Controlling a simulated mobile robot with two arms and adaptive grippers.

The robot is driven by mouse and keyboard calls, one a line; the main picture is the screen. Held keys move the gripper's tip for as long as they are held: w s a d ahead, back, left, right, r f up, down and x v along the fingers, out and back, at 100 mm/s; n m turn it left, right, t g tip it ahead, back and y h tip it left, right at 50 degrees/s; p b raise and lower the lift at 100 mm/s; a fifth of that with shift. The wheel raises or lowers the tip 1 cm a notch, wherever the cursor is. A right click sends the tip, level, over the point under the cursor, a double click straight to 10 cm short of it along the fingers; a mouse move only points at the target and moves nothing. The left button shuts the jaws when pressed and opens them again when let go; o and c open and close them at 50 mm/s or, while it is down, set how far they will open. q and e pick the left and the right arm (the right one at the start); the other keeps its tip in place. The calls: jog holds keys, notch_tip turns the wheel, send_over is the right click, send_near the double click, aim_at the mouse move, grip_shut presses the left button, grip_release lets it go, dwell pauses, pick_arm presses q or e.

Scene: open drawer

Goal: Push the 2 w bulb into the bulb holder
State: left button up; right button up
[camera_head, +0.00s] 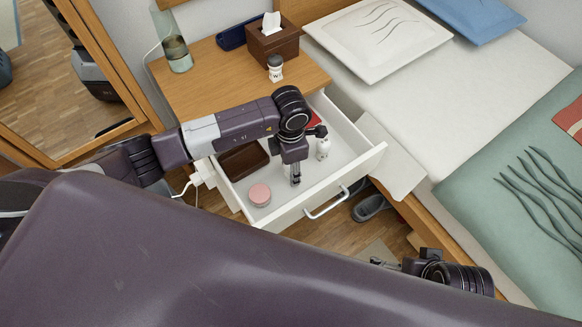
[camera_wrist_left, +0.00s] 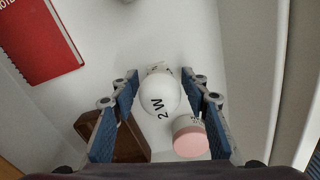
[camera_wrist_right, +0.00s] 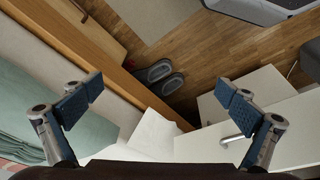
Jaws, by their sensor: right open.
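The white 2 W bulb (camera_wrist_left: 158,95) sits between the fingertips of my left gripper (camera_wrist_left: 160,88) in the left wrist view, with its printed mark facing the camera. Both fingertips seem to touch its sides. In the head view my left gripper (camera_head: 295,178) points down over the open drawer; the bulb cannot be made out there. A small white piece (camera_wrist_left: 156,67) shows just behind the bulb; I cannot tell whether it is the bulb holder. My right gripper (camera_wrist_right: 160,103) is open and empty; in the head view it (camera_head: 388,264) is at the lower right, beside the bed.
The open drawer (camera_head: 372,160) holds a pink-lidded jar (camera_wrist_left: 190,138), a brown tray (camera_wrist_left: 130,148), a red notebook (camera_wrist_left: 35,45) and a white bottle (camera_head: 322,149). The nightstand top (camera_head: 205,75) carries a glass vessel (camera_head: 177,55), a tissue box (camera_head: 273,42) and a small jar (camera_head: 275,68). Slippers (camera_wrist_right: 160,76) lie on the floor.

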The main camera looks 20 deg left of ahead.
pick_arm(q)
jog(key=c, duration=0.9)
jog(key=shift+r, duration=0.15)
jog(key=shift+r, duration=0.2)
notch_tip(320, 180, up, 19)
jog(key=p, duration=0.3)
jog(key=shift+r, duration=0.2)
pick_arm(e)
notch_tip(320, 180, down, 12)
jog(key=shift+s+a+f+g, duration=0.15)
jog(key=shift+g, duration=0.25)
